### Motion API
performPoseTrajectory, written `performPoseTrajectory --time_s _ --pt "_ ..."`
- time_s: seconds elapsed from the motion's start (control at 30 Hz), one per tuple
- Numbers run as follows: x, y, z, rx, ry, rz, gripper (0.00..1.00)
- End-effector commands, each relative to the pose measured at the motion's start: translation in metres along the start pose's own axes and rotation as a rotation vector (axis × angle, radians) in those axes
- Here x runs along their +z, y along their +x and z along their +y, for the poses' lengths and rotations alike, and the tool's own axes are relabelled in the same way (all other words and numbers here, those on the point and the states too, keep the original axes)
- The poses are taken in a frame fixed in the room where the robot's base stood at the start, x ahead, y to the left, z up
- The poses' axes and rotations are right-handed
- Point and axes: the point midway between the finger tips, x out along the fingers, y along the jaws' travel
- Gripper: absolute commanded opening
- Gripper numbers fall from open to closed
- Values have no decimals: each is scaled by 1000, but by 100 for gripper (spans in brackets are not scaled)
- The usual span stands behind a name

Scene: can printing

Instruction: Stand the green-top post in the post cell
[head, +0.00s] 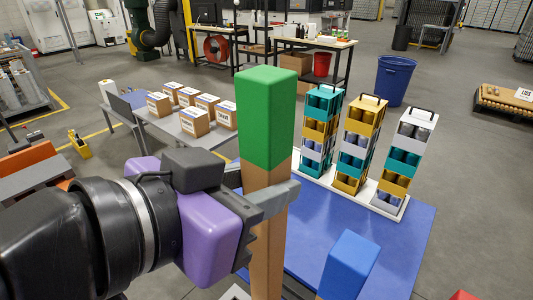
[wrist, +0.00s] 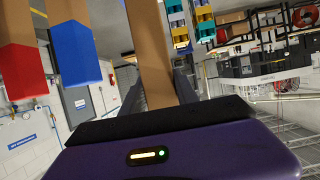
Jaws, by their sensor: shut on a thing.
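The green-top post (head: 267,115) stands upright in the head view, tan below its square green top. My gripper (head: 268,200) is shut on its tan shaft just below the green part. In the wrist view the tan shaft (wrist: 148,45) runs between the two fingers of my gripper (wrist: 160,92). The post's lower end is outside the head view, so I cannot tell what it touches. I cannot make out the post cell; the area below the post is cut off by the frame and hidden by my arm.
A blue-top post (head: 350,262) is close on the right, and a red-top post (head: 462,295) shows at the bottom edge. Three stacks of coloured can carriers (head: 360,145) stand on a white base behind the blue surface (head: 405,250). Boxes (head: 195,121) sit on a grey table.

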Motion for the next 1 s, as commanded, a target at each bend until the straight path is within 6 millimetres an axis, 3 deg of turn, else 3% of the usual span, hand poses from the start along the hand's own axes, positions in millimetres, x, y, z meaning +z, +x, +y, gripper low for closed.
performPoseTrajectory --time_s 0.43,1.0 --pt "37 16 0 -1 0 1 0" --pt "40 17 0 -1 1 1 0"
